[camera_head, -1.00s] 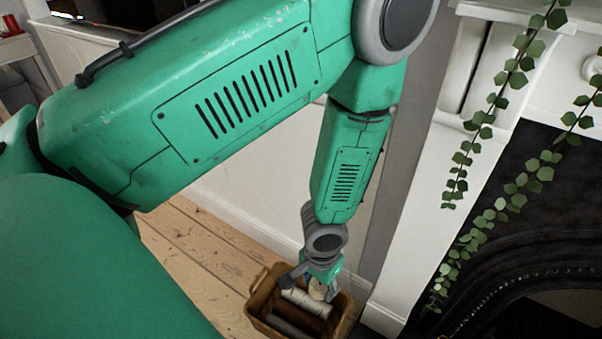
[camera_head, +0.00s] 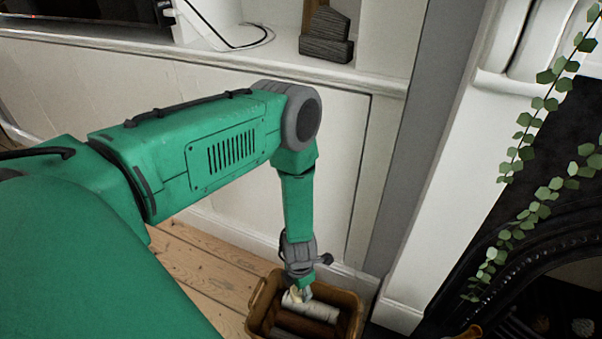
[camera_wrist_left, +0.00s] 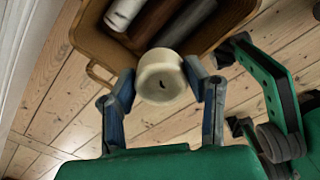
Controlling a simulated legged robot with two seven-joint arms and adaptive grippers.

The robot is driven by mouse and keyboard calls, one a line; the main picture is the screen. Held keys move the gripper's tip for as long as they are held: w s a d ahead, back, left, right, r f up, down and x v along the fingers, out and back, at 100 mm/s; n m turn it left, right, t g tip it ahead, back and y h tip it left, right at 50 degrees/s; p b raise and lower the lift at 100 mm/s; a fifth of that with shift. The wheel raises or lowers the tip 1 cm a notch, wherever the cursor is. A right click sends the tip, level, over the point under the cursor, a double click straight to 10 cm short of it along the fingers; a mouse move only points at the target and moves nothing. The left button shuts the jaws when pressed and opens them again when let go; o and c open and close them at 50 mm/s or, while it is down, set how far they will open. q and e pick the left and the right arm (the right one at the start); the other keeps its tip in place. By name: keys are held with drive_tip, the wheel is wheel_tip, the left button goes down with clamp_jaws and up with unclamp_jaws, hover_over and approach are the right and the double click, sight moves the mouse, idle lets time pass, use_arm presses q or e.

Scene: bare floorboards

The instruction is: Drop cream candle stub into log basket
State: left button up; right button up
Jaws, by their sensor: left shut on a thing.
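The cream candle stub (camera_wrist_left: 162,80) is a short, round, pale piece with a dark wick spot on its end. My left gripper (camera_wrist_left: 163,92) is shut on it, one finger on each side. In the head view the left gripper (camera_head: 302,291) is small, over the log basket (camera_head: 346,296), and partly covers the stub (camera_head: 296,295). The basket is a brown open box with handles on the floor; its wall also shows in the left wrist view (camera_wrist_left: 98,42). The stub appears at the basket's near edge there; its exact height is unclear.
Inside the basket lie a whitish log (camera_head: 312,306) and darker logs (camera_head: 300,324). A white cabinet (camera_head: 330,150) stands behind it, and a white fireplace surround (camera_head: 430,200) with a green garland (camera_head: 528,137) at the right. Bare floorboards (camera_head: 205,265) lie left of the basket.

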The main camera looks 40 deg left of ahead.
use_arm(q)
drive_tip(key=shift+a+f, duration=0.3)
drive_tip(key=shift+f, duration=0.35)
drive_tip(key=d+f+b, duration=0.1)
drive_tip(key=b, duration=0.1)
drive_tip(key=shift+d+f+b, duration=0.35)
drive_tip(key=shift+d+f, duration=0.05)
drive_tip(key=f+b, duration=0.1)
drive_tip(key=a+f+b, duration=0.1)
drive_tip(key=f, duration=0.1)
drive_tip(key=shift+a+f, duration=0.1)
drive_tip(key=shift+a, duration=0.05)
drive_tip(key=o, duration=1.2)
drive_tip(key=shift+d+r, duration=0.2)
drive_tip(key=shift+d, duration=0.15)
drive_tip(key=shift+o, duration=0.2)
drive_tip(key=r, duration=0.7)
drive_tip(key=d+r, duration=0.1)
drive_tip(key=r, duration=0.3)
drive_tip(key=shift+w, duration=0.1)
drive_tip(key=shift+r, duration=0.35)
drive_tip(key=shift+a+r, duration=0.15)
drive_tip(key=shift+a, duration=0.2)
use_arm(e)
wheel_tip(320, 180, down, 5)
drive_tip(key=shift+r, duration=0.15)
